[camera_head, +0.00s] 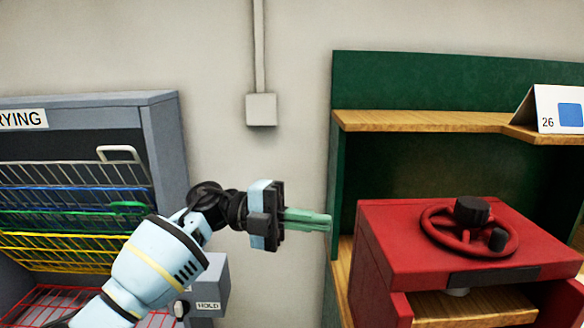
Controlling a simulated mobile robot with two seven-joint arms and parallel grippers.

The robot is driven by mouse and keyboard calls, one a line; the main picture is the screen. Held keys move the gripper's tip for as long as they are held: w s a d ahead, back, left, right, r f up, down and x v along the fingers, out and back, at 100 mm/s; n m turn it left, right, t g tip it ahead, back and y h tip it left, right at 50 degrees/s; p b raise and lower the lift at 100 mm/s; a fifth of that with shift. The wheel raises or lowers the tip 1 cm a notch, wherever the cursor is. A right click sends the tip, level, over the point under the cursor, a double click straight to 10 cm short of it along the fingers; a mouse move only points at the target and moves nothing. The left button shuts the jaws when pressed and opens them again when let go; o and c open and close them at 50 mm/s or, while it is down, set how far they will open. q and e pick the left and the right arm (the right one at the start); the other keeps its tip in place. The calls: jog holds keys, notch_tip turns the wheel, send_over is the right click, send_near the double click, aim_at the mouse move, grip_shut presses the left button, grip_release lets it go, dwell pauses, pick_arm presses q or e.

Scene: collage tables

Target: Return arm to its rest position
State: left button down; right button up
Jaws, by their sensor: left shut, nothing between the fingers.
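My left gripper (308,220) is held up in the middle of the head view, in front of the wall. Its greenish fingers point right and are closed together with nothing between them. The fingertips show just left of the red press and overlap the edge of the green cabinet in the picture; I cannot tell whether they touch it. My left arm (150,268) comes in from the lower left, light blue with black joints. My right gripper is not in view.
A grey drying rack (165,135) with coloured wire shelves stands left. A green cabinet (450,80) with wooden shelves stands right. A red press (400,240) with a handwheel (512,240) sits there. A card marked 26 (550,108) stands on the upper shelf.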

pick_arm(q)
jog(key=s+a+f+n+t+y, duration=0.2)
jog(key=a+f+n+t+y, duration=0.15)
jog(key=f+n+t, duration=0.55)
jog(key=s+a+f+n+t+y+p, duration=0.1)
jog(key=s+a+f+n+t+y, duration=0.1)
jog(key=a+f+n+t, duration=0.7)
jog(key=s+f+n+t+y, duration=0.25)
jog(key=f+n+t, duration=0.25)
jog(key=f+n, duration=0.75)
jog(key=s+a+f+n+g+y, duration=0.2)
jog(key=s+f, duration=0.4)
jog(key=s, duration=0.3)
jog(key=s+a+f+n+g+y, duration=0.2)
jog(key=s+a+f+g+y, duration=0.1)
jog(key=s+f, duration=0.4)
jog(key=s+a+f+n+g+y, duration=0.2)
jog(key=s+a+f, duration=0.4)
jog(key=s, duration=0.6)
jog(key=shift+s+f+g+p, duration=0.2)
jog(key=shift+s+g+p, duration=0.2)
jog(key=shift+g, duration=0.5)
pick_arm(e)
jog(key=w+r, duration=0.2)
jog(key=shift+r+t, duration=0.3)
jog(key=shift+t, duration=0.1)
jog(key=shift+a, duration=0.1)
